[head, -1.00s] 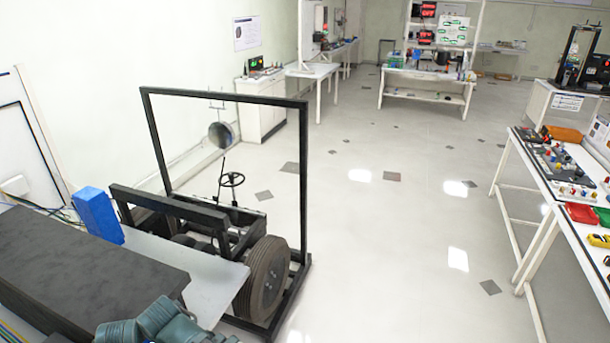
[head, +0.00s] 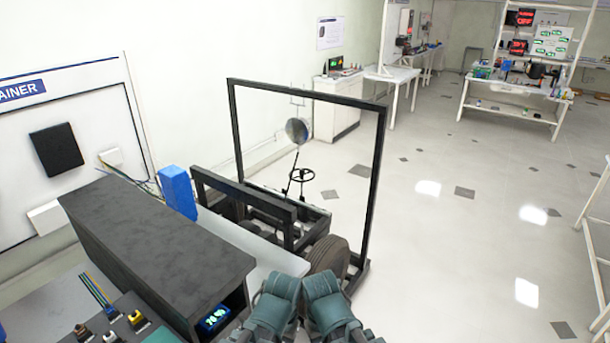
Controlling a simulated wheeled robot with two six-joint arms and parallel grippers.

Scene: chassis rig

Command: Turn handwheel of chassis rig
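The chassis rig (head: 378,165) is a black frame on the floor with a tall rectangular hoop and a dark wheel (head: 328,256) at its near side. Its handwheel (head: 302,175) is a small dark spoked ring on a thin column inside the hoop, with a round mirror-like disc above it. No gripper is near the handwheel. Teal-grey parts of my own arms show at the bottom centre, close to the camera. Neither gripper's fingers can be made out.
A bench with a black box (head: 160,250), a blue block (head: 178,192) and a grey top (head: 250,247) stands between me and the rig. A white trainer panel (head: 70,100) is at the left. Open floor (head: 450,240) lies to the right of the rig.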

